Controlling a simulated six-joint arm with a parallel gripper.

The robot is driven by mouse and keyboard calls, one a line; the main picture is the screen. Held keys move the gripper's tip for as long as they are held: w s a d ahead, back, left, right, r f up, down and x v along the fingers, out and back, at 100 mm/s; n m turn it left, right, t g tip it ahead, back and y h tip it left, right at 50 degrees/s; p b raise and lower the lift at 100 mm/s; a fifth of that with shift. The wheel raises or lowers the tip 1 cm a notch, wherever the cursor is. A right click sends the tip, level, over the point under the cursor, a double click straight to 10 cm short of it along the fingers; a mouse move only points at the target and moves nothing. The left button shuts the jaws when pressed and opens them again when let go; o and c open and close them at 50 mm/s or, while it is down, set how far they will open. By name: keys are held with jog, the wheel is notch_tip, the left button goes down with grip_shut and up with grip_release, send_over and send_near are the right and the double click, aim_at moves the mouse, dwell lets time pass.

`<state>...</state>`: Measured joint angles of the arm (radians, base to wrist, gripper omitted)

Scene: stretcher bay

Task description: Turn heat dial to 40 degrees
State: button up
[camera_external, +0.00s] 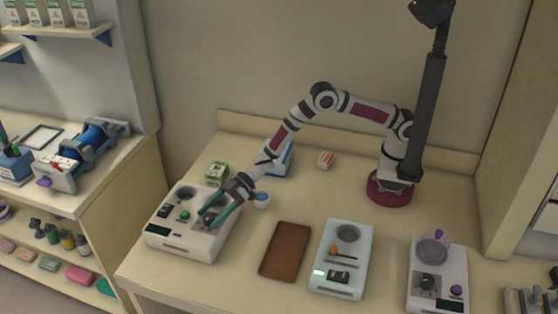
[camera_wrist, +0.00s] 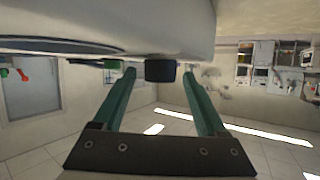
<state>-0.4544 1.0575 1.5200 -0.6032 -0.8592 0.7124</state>
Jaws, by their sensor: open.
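A white device (camera_external: 183,245) stands at the left end of the table, with a round well, a green knob (camera_external: 185,215), a dark display and a black dial (camera_external: 209,216). My gripper (camera_external: 214,219) reaches down to this dial, its two green fingers apart. In the wrist view, the dark dial (camera_wrist: 160,70) sits between the open fingertips (camera_wrist: 159,76), with visible gaps at both sides. The green knob (camera_wrist: 113,64) is beside the left finger. The dial's scale and pointer cannot be read.
A brown mat (camera_external: 286,250) lies right of the device. A pale blue device (camera_external: 329,279) and another white device (camera_external: 453,272) stand farther right. A green-white box (camera_external: 217,173), a small blue-white cup (camera_external: 262,200) and a blue-white box (camera_external: 284,163) are close behind my gripper.

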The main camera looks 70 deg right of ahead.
jog(key=v, duration=1.4)
jog(key=shift+d+r, duration=0.2)
jog(key=shift+d, duration=0.05)
jog(key=w+a+r+m+t+h, duration=0.1)
jog(key=a+r+m+t+h, duration=0.2)
jog(key=a, duration=0.5)
jog(key=s+a+f+m+t+h, duration=0.2)
jog(key=s+f+m+t+h, duration=0.1)
jog(key=s+m+h, duration=0.4)
jog(key=shift+n+y, duration=0.6)
jog(key=shift+n, duration=0.3)
jog(key=x, duration=1.5)
jog(key=shift+d+f, duration=0.1)
jog(key=shift+f, duration=0.1)
grip_shut()
